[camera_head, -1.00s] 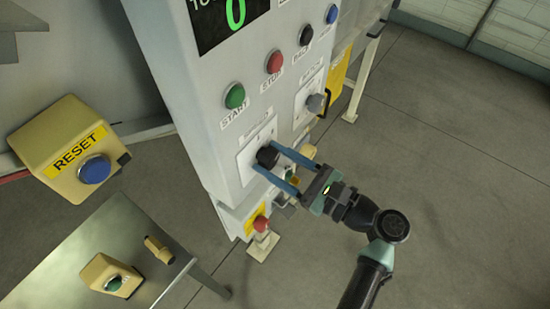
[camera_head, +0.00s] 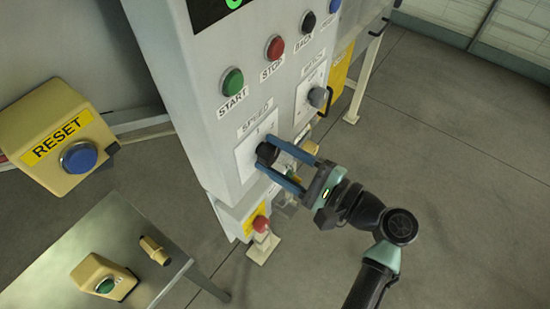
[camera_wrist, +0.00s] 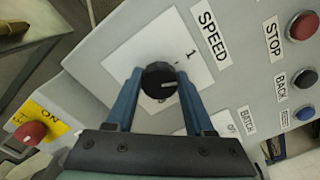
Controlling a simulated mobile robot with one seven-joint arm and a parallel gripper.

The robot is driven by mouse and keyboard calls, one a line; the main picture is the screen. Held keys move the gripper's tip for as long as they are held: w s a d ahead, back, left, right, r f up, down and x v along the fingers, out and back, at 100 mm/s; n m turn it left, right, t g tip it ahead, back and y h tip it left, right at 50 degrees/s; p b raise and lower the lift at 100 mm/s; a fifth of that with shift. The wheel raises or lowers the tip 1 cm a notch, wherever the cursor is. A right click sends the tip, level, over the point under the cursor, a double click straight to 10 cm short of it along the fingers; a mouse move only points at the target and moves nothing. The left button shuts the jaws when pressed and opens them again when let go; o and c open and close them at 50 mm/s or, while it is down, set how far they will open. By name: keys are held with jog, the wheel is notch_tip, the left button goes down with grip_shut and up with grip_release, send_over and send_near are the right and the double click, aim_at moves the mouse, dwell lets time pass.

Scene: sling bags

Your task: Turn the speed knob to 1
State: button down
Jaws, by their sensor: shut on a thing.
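The black round speed knob (camera_head: 266,153) sits on a white plate on the machine's front, under the SPEED label (camera_head: 255,121). My gripper (camera_head: 269,157) has its two blue fingers on either side of the knob, shut on it. In the wrist view the knob (camera_wrist: 158,80) is between the fingertips. Its white pointer line (camera_wrist: 171,85) points to the right in that view. The printed 1 (camera_wrist: 191,55) is up and right of the knob, off the pointer's line. The lower part of the dial plate is hidden by my fingers.
A grey batch knob (camera_head: 318,97) is up and right of the speed knob. START (camera_head: 232,82), STOP (camera_head: 275,47) and other buttons are above. A red button (camera_head: 261,224) is below. A yellow RESET box (camera_head: 60,130) is at left, above a metal table (camera_head: 90,235).

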jog(key=n+b, duration=0.3)
jog(key=n, duration=0.1)
jog(key=shift+f+n, duration=0.1)
jog(key=shift+n, duration=0.3)
dwell(0.4)
jog(key=shift+c, duration=1.4)
grip_release()
jog(key=b+v, duration=0.2)
jog(key=v, duration=1.1)
